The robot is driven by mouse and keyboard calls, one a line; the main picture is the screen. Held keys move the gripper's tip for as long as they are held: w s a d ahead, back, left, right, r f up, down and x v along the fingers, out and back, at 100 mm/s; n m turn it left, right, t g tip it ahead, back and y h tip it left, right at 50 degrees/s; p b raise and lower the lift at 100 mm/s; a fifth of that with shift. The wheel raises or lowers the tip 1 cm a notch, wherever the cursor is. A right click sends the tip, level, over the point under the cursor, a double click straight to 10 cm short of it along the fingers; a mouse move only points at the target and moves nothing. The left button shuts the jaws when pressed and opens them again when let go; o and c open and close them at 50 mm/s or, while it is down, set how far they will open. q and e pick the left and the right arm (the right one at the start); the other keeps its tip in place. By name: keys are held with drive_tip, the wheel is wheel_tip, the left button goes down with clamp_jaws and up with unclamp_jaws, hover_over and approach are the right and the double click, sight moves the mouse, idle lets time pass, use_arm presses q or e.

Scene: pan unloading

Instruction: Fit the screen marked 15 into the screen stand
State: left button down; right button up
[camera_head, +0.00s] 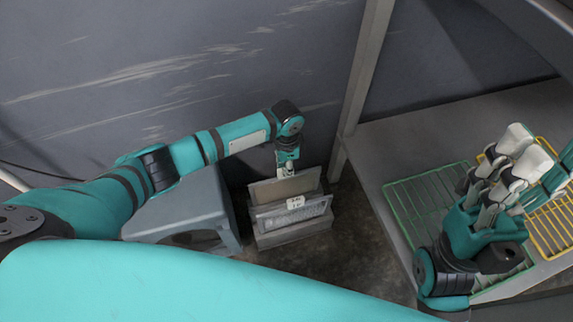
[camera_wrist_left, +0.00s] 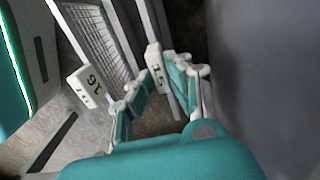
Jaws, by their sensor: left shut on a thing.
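My left gripper (camera_head: 287,171) is shut on the screen marked 15 (camera_head: 284,189), gripping it at its upper edge. In the left wrist view, its white tag reading 15 (camera_wrist_left: 155,66) sits between the fingers (camera_wrist_left: 163,82). The screen stands upright at the back of the grey screen stand (camera_head: 293,237), behind another screen. Its lower edge is hidden, so I cannot tell how deep it sits. The front screen, marked 16 (camera_head: 292,215), has a mesh face; its tag also shows in the left wrist view (camera_wrist_left: 88,88). My right gripper (camera_head: 512,160) is at the right; its jaw opening is unclear.
A grey-blue stool (camera_head: 184,212) stands just left of the stand. A metal table (camera_head: 395,145) on the right holds a green wire rack (camera_head: 415,200) and a yellow wire rack (camera_head: 553,222). A table post (camera_head: 365,75) rises behind the stand's right side.

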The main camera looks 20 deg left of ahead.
use_arm(q)
drive_tip(key=shift+f, duration=0.25)
drive_tip(key=c, duration=1.2)
unclamp_jaws()
wheel_tip(320, 180, up, 12)
drive_tip(key=shift+r, duration=0.1)
